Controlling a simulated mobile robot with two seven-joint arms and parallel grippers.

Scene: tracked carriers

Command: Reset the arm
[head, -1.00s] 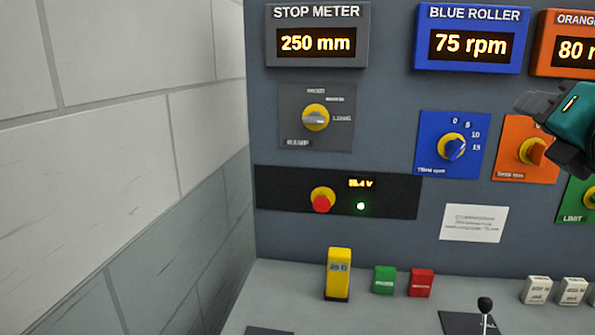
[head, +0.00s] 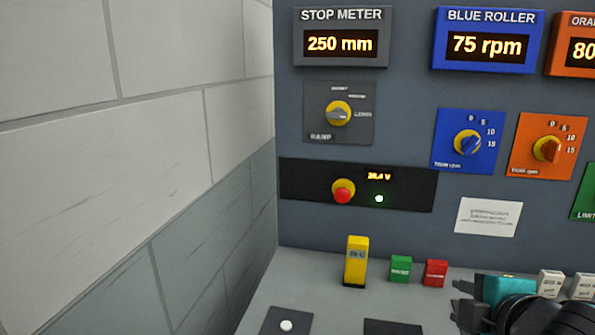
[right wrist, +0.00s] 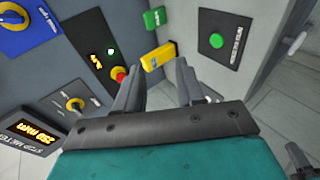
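My right gripper (head: 461,301) is at the lower right of the head view, over the grey desk in front of the control panel. Its dark fingers point left and stand apart with nothing between them. In the right wrist view the two fingers (right wrist: 158,78) also show apart and empty. Beyond them are the yellow block (right wrist: 158,56) and the red button (right wrist: 120,76). The gripper stands right of the red block (head: 436,273) in the head view and looks apart from it. My left gripper is not seen in the head view.
The yellow block (head: 356,262) and green block (head: 400,269) stand on the desk (head: 315,283). The panel behind carries the red stop button (head: 342,191) and rotary knobs. A brick wall (head: 150,150) closes the left side. A green button (right wrist: 216,41) shows in the wrist view.

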